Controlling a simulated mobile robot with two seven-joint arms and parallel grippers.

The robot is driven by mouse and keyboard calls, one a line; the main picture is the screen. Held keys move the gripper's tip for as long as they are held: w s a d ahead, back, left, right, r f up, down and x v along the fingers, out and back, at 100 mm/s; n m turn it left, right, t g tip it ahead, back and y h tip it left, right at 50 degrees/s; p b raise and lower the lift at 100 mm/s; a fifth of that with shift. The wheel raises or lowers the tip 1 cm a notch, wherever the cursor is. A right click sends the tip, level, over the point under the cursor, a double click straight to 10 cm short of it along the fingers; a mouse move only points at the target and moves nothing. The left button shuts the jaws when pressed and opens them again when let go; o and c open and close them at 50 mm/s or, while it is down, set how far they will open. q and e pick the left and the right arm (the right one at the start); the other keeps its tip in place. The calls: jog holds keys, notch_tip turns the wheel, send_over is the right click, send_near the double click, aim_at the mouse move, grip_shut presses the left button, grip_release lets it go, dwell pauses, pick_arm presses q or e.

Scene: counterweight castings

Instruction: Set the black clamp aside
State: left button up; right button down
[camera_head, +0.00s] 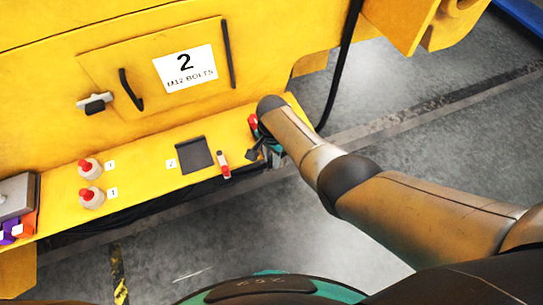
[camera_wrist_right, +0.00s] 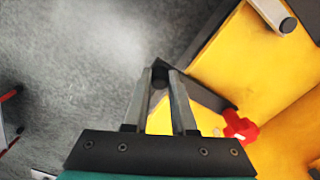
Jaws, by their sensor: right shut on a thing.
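The black clamp (camera_head: 254,153) shows as a small dark piece at the right end of the yellow ledge in the head view. My right gripper (camera_head: 264,147) is there, partly hidden by its own arm. In the right wrist view, my right gripper (camera_wrist_right: 160,88) is shut on the black clamp (camera_wrist_right: 205,94). The clamp's dark bar runs from between the fingertips down to the right, over the yellow surface. I cannot tell whether the clamp touches the ledge. My left gripper is not in view.
A red knob (camera_wrist_right: 240,127) is close to the clamp's bar. A red-and-white tube (camera_head: 223,165), a dark square pad (camera_head: 195,154) and two red-topped bottles (camera_head: 90,168) (camera_head: 92,198) occupy the yellow ledge (camera_head: 145,183). Grey floor lies beyond its edge.

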dwell(0.5)
jog(key=c, duration=0.7)
grip_release()
jog(key=shift+a, duration=0.1)
jog(key=shift+r, duration=0.1)
notch_tip(320, 180, up, 6)
jog(key=p, duration=0.3)
jog(key=shift+r+p, duration=0.95)
jog(key=shift+r, duration=3.6)
jog(key=shift+s, duration=0.1)
